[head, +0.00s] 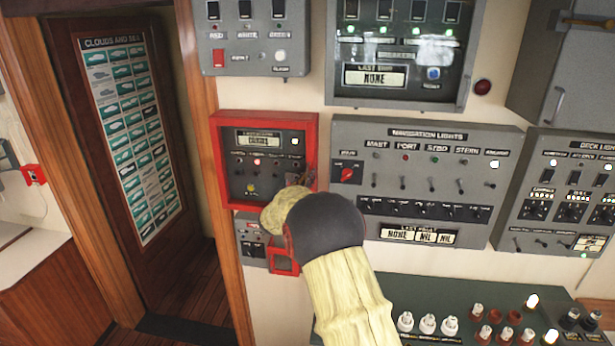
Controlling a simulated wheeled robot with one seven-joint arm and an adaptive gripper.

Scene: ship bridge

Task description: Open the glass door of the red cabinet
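The red cabinet (214,150) hangs on the wall left of centre in the head view. Its glass door (262,172) looks flush with the red frame, with a label plate, switches and small lamps showing behind it. My arm comes up from the bottom of the picture, and its end covers the cabinet's lower right corner. My gripper (298,180) shows only as a small dark shape at the door's right edge. My wrist hides most of it, so its opening and any contact with the door cannot be told. No handle can be made out.
The grey navigation lights panel (430,131) is close on the right, with grey boxes (255,62) above. A small grey-and-red box (250,236) sits below the cabinet. A console with knobs (427,324) stands at lower right. A wooden door (105,250) is at left.

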